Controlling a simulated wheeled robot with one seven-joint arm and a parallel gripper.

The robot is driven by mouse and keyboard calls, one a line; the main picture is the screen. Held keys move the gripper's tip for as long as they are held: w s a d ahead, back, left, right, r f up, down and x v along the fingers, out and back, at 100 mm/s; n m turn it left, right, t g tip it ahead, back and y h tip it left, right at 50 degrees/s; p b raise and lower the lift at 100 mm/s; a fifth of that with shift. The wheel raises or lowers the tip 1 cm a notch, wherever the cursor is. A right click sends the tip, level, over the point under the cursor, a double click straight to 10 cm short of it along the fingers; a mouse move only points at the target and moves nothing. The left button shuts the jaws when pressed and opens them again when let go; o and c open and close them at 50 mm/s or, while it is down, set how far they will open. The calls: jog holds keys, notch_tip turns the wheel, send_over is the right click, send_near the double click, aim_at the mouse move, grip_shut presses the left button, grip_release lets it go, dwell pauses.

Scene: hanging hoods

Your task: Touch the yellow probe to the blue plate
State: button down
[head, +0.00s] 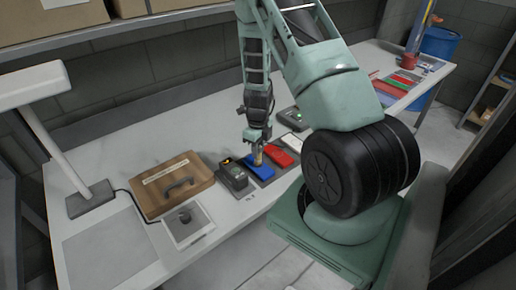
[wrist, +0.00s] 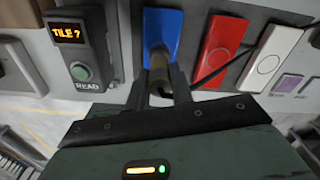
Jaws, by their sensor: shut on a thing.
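My gripper (head: 258,142) points down over the bench and is shut on the probe (head: 257,157), a short tan-yellow cylinder. In the wrist view the probe (wrist: 160,68) sits between the fingers, its tip over the lower part of the blue plate (wrist: 163,25). In the head view the blue plate (head: 264,172) lies flat on the bench, right below the probe. Whether the tip touches the plate or hovers just above it, I cannot tell. A dark reader (wrist: 80,45) stands left of the plate; its display shows "TILE ?" above a green READ button.
A red plate (head: 283,157) and a white plate (head: 293,141) lie right of the blue one. A thin black cable (wrist: 220,68) crosses near the red plate. A wooden box (head: 170,185) and a white lamp (head: 45,130) stand at left. A shelf (head: 150,22) overhangs the back.

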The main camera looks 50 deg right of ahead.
jog(key=shift+f, duration=0.4)
dwell(1.0)
jog(key=shift+r, duration=0.15)
notch_tip(320, 180, up, 7)
jog(key=p, duration=0.5)
jog(key=shift+p, duration=0.35)
